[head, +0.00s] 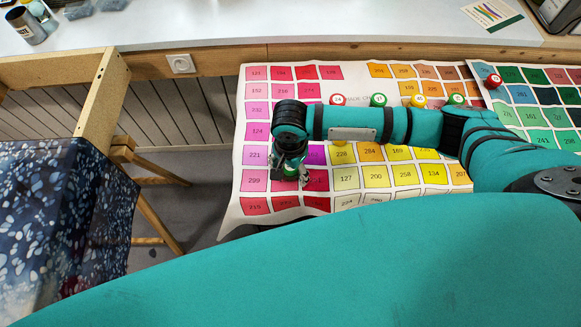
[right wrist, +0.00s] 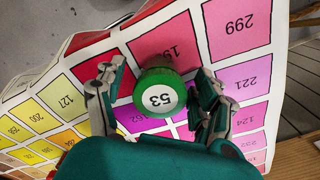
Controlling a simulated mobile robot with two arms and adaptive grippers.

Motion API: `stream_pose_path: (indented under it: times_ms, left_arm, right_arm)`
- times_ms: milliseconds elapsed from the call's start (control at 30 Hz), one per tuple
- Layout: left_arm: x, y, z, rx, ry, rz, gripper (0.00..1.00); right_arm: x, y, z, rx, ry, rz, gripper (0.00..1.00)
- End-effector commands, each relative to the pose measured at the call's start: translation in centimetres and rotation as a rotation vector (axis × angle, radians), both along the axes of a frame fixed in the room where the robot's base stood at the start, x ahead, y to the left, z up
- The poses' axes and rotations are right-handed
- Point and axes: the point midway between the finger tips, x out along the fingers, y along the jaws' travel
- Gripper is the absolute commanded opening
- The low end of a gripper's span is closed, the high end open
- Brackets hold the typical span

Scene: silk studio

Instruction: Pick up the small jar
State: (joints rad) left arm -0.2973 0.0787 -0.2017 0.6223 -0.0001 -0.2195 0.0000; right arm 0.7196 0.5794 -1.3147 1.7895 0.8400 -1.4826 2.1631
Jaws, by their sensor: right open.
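A small jar with a green lid marked 53 (right wrist: 160,92) stands on the colour chart, seen from above in the right wrist view. My right gripper (right wrist: 158,100) is open, with one finger on each side of the jar. A gap shows between the jar and at least the left finger. In the head view my right gripper (head: 290,173) points down over the chart's left part, and the green lid (head: 291,170) shows partly between its fingers. The jar's body is mostly hidden there. My left gripper is not in view.
The colour chart (head: 257,91) of numbered squares covers the table. A dark speckled fabric (head: 60,220) hangs at left.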

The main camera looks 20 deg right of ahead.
Motion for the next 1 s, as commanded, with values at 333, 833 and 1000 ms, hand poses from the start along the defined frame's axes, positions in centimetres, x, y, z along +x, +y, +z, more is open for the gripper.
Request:
stream_pose_path:
  times_ms: [333, 833, 1000]
  left_arm:
    - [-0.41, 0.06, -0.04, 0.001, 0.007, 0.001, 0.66]
    - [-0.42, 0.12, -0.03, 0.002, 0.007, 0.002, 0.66]
    - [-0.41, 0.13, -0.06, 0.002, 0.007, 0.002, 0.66]
  right_arm:
    - [0.02, 0.02, -0.08, 0.001, -0.001, 0.0, 0.55]
    - [0.04, 0.01, -0.03, 0.001, -0.002, 0.0, 0.09]
    - [0.06, 0.02, 0.19, 0.001, -0.002, 0.0, 0.09]
